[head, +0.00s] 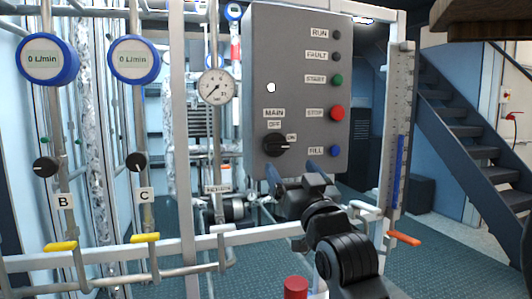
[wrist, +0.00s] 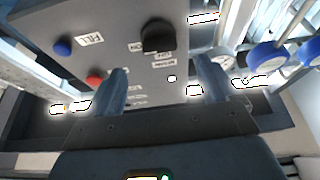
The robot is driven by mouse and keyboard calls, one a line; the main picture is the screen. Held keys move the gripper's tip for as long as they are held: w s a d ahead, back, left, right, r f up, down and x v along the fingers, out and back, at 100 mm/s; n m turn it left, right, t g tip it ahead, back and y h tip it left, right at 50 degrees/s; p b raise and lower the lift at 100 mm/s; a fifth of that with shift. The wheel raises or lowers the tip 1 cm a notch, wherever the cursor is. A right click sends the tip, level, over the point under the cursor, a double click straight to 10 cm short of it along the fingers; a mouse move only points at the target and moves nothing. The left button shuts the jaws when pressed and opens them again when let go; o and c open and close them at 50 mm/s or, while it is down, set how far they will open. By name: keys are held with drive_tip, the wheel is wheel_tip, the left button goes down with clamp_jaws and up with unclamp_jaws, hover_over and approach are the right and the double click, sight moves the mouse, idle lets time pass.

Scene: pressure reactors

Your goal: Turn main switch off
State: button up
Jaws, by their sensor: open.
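The main switch (head: 276,145) is a black rotary knob at the lower left of the grey control panel (head: 297,60). Its handle lies about level, with its end toward the ON label (head: 291,137) at right; the OFF label (head: 274,124) is above it. My gripper (head: 293,170) is open, with two blue fingers just below the knob and to its right, apart from it as far as I can see. In the wrist view the knob (wrist: 157,38) lies beyond the empty gap of my gripper (wrist: 163,78), and the panel looks upside down.
The panel also bears a green START button (head: 337,80), a red STOP button (head: 337,113) and a blue FILL button (head: 334,151). A gauge (head: 216,87) and a white post stand left of the panel. A white rail with an orange-handled valve (head: 404,238) runs below.

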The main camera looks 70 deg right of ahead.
sight(280, 149)
drive_tip(key=shift+p+x, duration=0.7)
drive_tip(key=shift+x, duration=3.25)
drive_tip(key=shift+s, duration=0.1)
drive_tip(key=c, duration=1.1)
